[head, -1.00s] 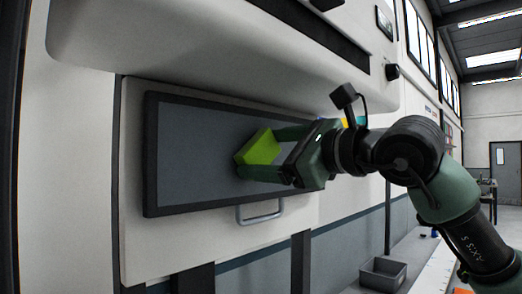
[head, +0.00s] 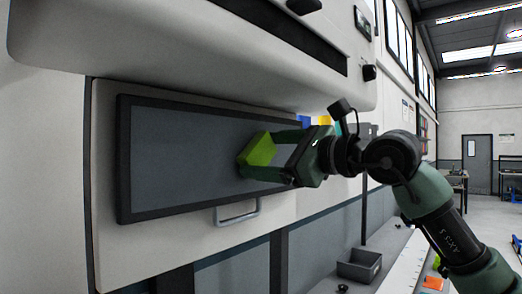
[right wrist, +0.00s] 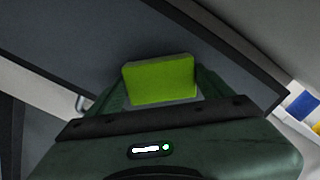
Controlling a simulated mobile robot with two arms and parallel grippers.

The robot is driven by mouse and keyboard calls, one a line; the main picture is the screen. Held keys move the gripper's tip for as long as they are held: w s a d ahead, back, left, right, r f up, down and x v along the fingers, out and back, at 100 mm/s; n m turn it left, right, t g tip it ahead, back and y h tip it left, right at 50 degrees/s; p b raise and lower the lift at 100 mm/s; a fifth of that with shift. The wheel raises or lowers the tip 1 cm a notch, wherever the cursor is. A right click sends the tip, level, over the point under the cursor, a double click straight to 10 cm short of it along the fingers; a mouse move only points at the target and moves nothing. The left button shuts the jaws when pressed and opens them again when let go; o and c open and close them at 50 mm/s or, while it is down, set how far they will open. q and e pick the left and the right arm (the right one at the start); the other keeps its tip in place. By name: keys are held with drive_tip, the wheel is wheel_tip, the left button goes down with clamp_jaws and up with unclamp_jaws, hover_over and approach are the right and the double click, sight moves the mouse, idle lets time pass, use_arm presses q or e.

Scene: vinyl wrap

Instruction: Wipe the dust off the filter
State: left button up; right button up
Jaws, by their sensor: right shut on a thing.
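The filter (head: 180,160) is a wide grey panel in a dark frame on the front of a pale machine. It also shows in the right wrist view (right wrist: 100,50). My right gripper (head: 262,155) is shut on a lime-green sponge block (head: 257,150), which also shows between the fingers in the right wrist view (right wrist: 160,80). The sponge is at the right part of the panel, against it or very close; I cannot tell which. No distinct dust shows on the panel. My left gripper is not in view.
A handle (head: 237,212) sticks out below the panel. The machine's pale hood (head: 190,60) overhangs it. A grey bin (head: 359,265) stands at the lower right, near an orange item (head: 433,283). Open floor lies further right.

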sight(251, 156)
drive_tip(key=shift+w+d+p, duration=0.35)
drive_tip(key=shift+w+d, duration=0.4)
drive_tip(key=shift+w, duration=0.05)
drive_tip(key=shift+w+d+p, duration=0.6)
drive_tip(key=shift+d, duration=0.05)
drive_tip(key=shift+s+a+f+b, duration=0.25)
drive_tip(key=shift+b, duration=0.25)
drive_tip(key=shift+s+a+r+b, duration=0.15)
drive_tip(key=shift+s+a+b, duration=0.2)
drive_tip(key=shift+s+a, duration=0.25)
drive_tip(key=shift+s+a+b, duration=0.6)
drive_tip(key=shift+s+a, duration=0.05)
drive_tip(key=shift+a, duration=0.05)
drive_tip(key=shift+s+a, duration=0.35)
drive_tip(key=shift+s, duration=0.05)
drive_tip(key=shift+s+a+b, duration=0.7)
drive_tip(key=shift+a+b, duration=0.05)
drive_tip(key=shift+b, duration=0.15)
drive_tip(key=shift+s+a, duration=0.45)
drive_tip(key=shift+s+a+b, duration=0.55)
drive_tip(key=shift+b, duration=0.25)
drive_tip(key=shift+s+a, duration=0.55)
drive_tip(key=shift+s+a+b, duration=0.7)
drive_tip(key=shift+b, duration=0.2)
drive_tip(key=shift+s+a, duration=0.45)
